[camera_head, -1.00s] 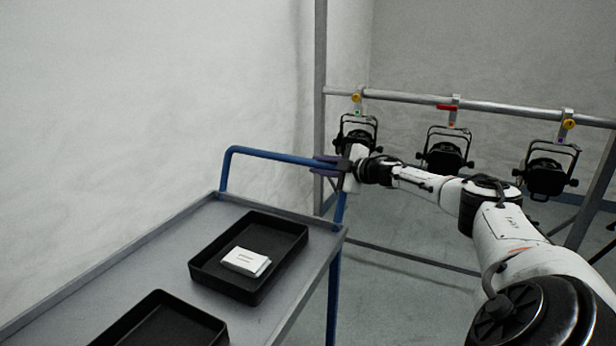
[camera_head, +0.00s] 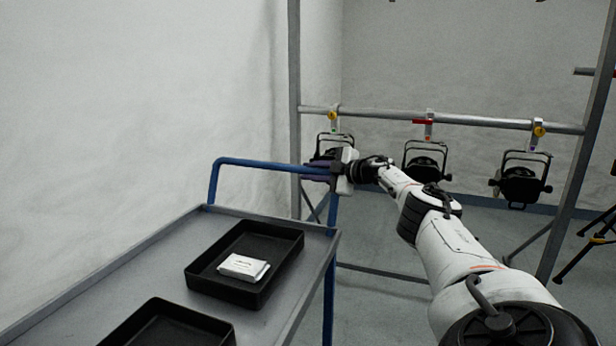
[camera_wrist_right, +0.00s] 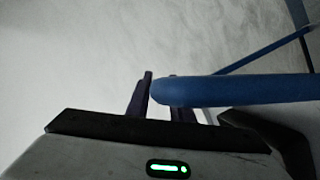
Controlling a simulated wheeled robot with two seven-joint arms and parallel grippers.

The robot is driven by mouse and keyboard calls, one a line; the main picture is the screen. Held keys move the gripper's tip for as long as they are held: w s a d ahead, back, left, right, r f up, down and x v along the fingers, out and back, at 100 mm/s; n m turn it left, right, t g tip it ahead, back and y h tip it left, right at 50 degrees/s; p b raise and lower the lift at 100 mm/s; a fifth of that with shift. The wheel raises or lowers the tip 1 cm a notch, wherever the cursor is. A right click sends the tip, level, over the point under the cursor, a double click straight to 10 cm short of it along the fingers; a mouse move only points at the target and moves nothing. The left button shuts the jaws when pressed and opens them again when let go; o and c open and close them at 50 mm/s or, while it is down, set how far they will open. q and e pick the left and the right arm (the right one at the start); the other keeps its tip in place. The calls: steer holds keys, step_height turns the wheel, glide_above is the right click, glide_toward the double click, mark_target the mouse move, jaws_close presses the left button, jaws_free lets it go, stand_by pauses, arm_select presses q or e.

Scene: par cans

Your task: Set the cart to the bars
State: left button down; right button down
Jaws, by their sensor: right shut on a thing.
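The cart (camera_head: 208,222) has a grey top and a blue push handle (camera_head: 262,165) at its far end. My right gripper (camera_head: 318,170) is shut on the right part of that handle. In the right wrist view the blue handle (camera_wrist_right: 235,89) passes between the fingers of the right gripper (camera_wrist_right: 160,100). The bars are a metal frame with a horizontal bar (camera_head: 385,115) beyond the cart. Several black par cans hang from it, among them a left one (camera_head: 333,150), a middle one (camera_head: 424,160) and a right one (camera_head: 520,184). My left gripper is not in view.
A black tray (camera_head: 285,263) on the cart holds a small white box (camera_head: 243,267). A second black tray (camera_head: 170,325) is nearer. A pale wall (camera_head: 120,100) runs along the left. A tripod stand (camera_head: 592,240) is at the far right.

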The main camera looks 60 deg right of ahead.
steer(key=shift+r, duration=0.1)
steer(key=c, duration=1.6)
jaws_free()
steer(key=shift+o, duration=0.2)
